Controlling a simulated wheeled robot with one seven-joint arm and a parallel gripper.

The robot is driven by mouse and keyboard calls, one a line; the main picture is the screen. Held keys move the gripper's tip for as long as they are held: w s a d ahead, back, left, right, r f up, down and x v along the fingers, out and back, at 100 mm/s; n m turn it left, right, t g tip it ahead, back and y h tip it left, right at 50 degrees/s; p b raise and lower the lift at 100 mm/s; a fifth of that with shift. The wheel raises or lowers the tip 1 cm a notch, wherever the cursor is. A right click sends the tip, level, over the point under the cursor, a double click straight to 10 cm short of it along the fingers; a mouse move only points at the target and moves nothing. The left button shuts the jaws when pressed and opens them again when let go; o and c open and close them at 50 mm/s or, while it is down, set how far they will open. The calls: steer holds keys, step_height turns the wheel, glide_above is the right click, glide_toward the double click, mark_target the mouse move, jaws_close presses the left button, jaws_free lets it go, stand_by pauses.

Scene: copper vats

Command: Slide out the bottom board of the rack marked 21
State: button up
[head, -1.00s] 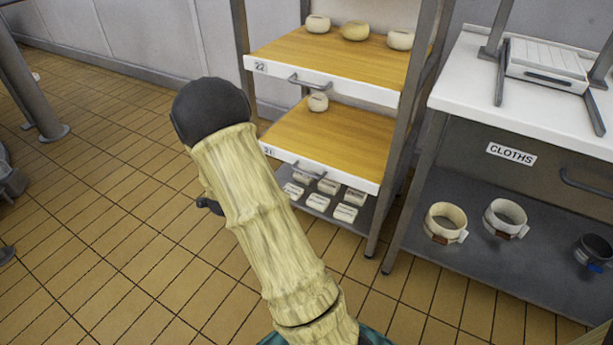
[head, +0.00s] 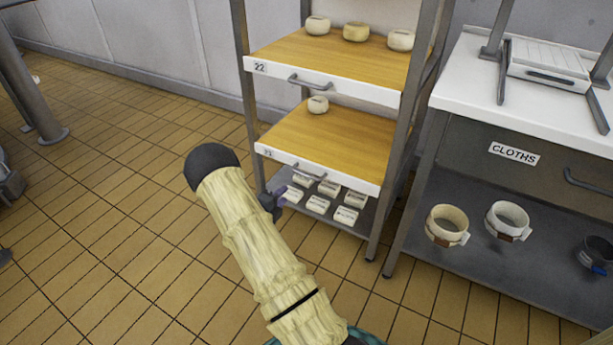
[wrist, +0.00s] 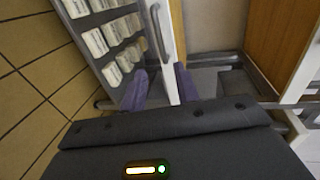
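The lower board (head: 345,140) of the rack is wooden with a white front marked 21 and a grey bar handle (head: 309,173). It sits in the rack with one pale round cheese (head: 318,104) on it. My gripper (head: 279,201) is at the left end of this front, near its lower edge. In the wrist view my gripper (wrist: 161,72) has its two purple fingers apart, with the white front (wrist: 168,45) showing between them. The handle (wrist: 157,35) is farther up that picture, beyond the fingertips. I cannot tell whether the fingers touch the front.
Above is a board (head: 330,55) marked 22 with three cheeses. Several small labelled blocks (head: 318,204) lie on the grey shelf under board 21. A white table (head: 540,105) with a CLOTHS sign and ring moulds (head: 447,224) on its shelf stands right. Tiled floor (head: 110,200) is free at left.

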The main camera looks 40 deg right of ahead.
mark_target(307, 175)
steer(key=b+x, duration=0.5)
steer(key=x, duration=1.2)
steer(key=shift+b, duration=0.3)
jaws_close()
